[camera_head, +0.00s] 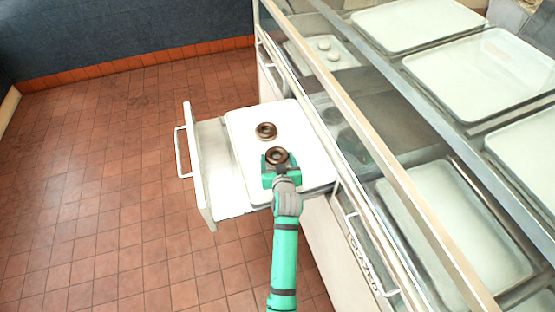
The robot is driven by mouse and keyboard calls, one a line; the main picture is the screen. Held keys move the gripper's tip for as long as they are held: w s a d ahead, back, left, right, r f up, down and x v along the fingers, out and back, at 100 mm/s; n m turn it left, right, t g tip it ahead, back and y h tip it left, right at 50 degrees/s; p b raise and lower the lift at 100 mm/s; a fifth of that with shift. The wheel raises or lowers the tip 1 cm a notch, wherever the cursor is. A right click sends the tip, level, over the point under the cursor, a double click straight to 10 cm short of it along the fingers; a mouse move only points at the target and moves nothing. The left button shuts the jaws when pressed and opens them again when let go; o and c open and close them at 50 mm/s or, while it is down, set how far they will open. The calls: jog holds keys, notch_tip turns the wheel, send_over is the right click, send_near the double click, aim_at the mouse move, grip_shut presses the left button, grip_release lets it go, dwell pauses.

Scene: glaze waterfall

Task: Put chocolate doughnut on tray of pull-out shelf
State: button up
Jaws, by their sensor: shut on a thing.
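The pull-out shelf (213,165) is drawn out from the counter and carries a white tray (247,128). A dark brown chocolate doughnut (277,155) is at my gripper (276,158), which is shut on it over the near part of the tray. I cannot tell whether this doughnut touches the tray. Another chocolate doughnut (266,130) lies on the tray just beyond it, apart from my gripper. My gripper's fingers are partly hidden by its own green body.
A glass-fronted counter (375,190) with several white trays (480,72) stands at the right. The shelf's raised front panel with a handle (182,152) is at the left. Two pale round pieces (328,50) lie inside the counter. Tiled floor at the left is clear.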

jog(key=shift+f, duration=0.2)
jog(key=o, duration=1.1)
jog(key=shift+c, duration=0.2)
jog(key=shift+r, duration=0.15)
jog(key=shift+s, duration=0.35)
jog(key=v, duration=1.1)
jog(key=shift+s+r, duration=0.1)
jog(key=shift+r, duration=0.1)
jog(key=shift+d, duration=0.1)
